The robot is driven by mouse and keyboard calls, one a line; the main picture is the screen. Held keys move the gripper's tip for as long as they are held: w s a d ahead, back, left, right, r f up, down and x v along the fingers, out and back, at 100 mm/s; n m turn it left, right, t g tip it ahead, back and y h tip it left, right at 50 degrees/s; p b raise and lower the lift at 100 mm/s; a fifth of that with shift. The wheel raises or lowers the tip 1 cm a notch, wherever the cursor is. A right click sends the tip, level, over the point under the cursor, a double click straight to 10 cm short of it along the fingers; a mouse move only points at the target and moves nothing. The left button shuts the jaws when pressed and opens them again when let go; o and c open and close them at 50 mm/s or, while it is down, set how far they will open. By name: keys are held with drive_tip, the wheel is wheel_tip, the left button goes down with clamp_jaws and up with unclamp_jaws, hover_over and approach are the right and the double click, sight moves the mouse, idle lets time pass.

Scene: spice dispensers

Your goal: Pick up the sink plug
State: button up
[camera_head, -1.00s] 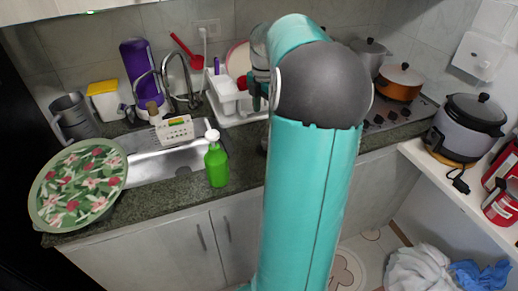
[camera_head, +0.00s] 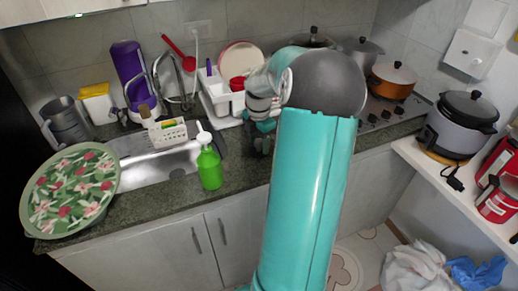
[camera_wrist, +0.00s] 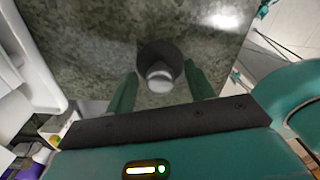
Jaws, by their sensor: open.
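The sink plug (camera_wrist: 160,54) is a dark round disc with a silver knob, on the grey-green speckled counter in the wrist view. My gripper (camera_wrist: 161,72) is open, with one green finger to the left and one to the right of the plug. The knob shows between the fingers, and I cannot tell whether they touch the plug. In the head view, my gripper (camera_head: 263,138) is low over the counter, right of the green soap bottle, partly hidden by my arm. I cannot make out the plug there.
The green soap bottle (camera_head: 210,168) stands at the sink's front right. The white dish rack (camera_head: 222,106) is behind my gripper. The sink (camera_head: 150,170) and a floral round tray (camera_head: 75,188) lie to the left. The stove with pots (camera_head: 385,115) is to the right.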

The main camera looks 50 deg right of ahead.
drive_tip(key=c, duration=1.1)
drive_tip(key=shift+o, duration=0.2)
drive_tip(key=shift+r, duration=0.1)
